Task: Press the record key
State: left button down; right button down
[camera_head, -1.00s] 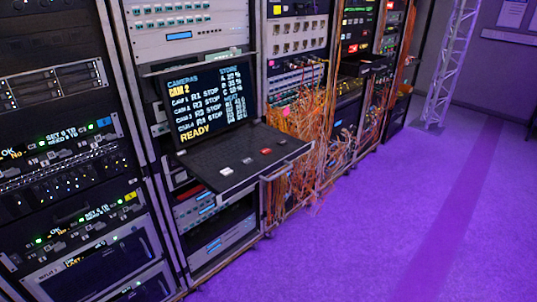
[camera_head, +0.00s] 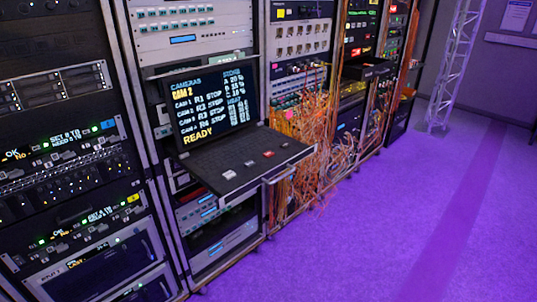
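A black pull-out console shelf (camera_head: 215,170) juts from the middle rack. Its screen (camera_head: 212,103) shows CAMERAS, CAM 2, several camera lines with STOP, and READY in yellow. On the shelf are several small keys: a white key (camera_head: 229,174), a grey key (camera_head: 249,163) and a red key (camera_head: 268,154). Key labels are too small to read, so I cannot tell by text which is the record key. Neither of my grippers shows in the view.
Racks of lit equipment (camera_head: 60,150) stand at the left. Bundles of orange cables (camera_head: 310,140) hang from the rack right of the shelf. A white truss (camera_head: 453,70) stands at the back right. The purple floor (camera_head: 380,220) in front is clear.

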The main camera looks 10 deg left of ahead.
aim_at(267, 154)
jog(key=i+l+u, duration=0.1)
jog(key=l, duration=0.25)
jog(key=i+l+u, duration=0.15)
jog(key=l, duration=0.25)
jog(key=i+l+u, duration=0.1)
jog(key=l, duration=0.3)
jog(key=i+l+u, duration=0.15)
jog(key=l, duration=0.25)
jog(key=i+l+u, duration=0.1)
jog(key=l, duration=0.3)
